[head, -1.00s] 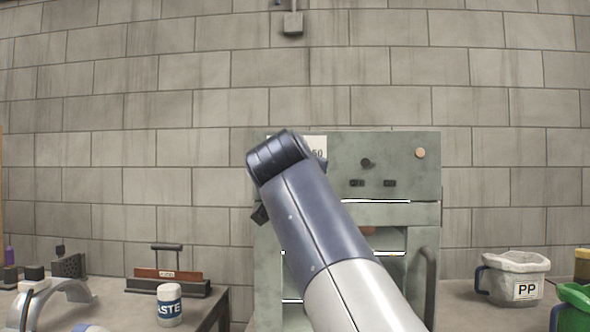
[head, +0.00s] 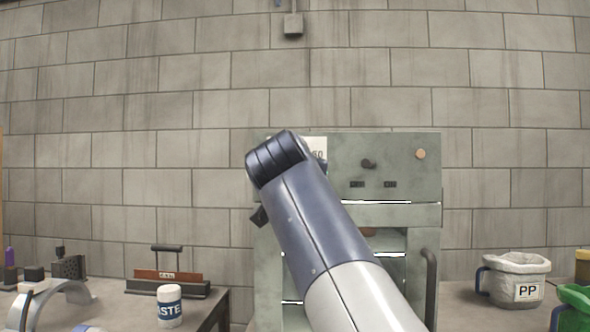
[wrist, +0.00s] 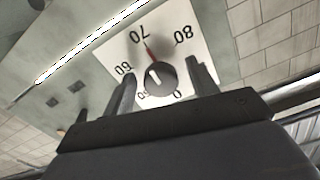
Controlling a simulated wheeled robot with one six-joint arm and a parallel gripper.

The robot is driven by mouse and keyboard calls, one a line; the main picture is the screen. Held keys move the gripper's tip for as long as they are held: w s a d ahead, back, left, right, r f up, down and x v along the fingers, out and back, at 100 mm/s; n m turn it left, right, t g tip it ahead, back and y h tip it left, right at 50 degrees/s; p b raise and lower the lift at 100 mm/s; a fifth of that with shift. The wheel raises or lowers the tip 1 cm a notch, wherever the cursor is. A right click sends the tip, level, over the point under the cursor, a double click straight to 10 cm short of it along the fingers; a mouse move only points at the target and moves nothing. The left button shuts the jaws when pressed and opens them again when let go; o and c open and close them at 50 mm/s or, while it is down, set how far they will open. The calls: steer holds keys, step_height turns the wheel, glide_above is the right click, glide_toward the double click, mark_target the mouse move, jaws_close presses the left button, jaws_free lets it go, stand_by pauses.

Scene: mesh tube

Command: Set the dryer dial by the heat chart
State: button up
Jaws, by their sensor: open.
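The dryer (head: 385,150) is a grey-green cabinet against the wall, partly hidden by my arm in the head view. Its white dial plate (head: 320,147) shows only a strip there. In the wrist view the dial plate (wrist: 190,45) carries 60, 70, 80 and other partly hidden numbers. The round dark dial knob (wrist: 160,79) has a white line on its face, and a red pointer beyond it points close to 70. My gripper (wrist: 160,68) is open, one finger on each side of the knob; I cannot tell whether they touch it. I cannot make out a heat chart.
A second dark knob (head: 368,163) and an orange button (head: 420,154) are on the dryer front.

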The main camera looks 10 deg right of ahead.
steer(key=v, duration=1)
steer(key=shift+s+b, duration=0.2)
steer(key=shift+b, duration=0.1)
steer(key=shift+w, duration=0.1)
steer(key=x, duration=1)
steer(key=shift+w+d+p, duration=0.1)
steer(key=shift+w+p, duration=0.2)
steer(key=shift+p, duration=0.1)
steer(key=shift+s, duration=0.1)
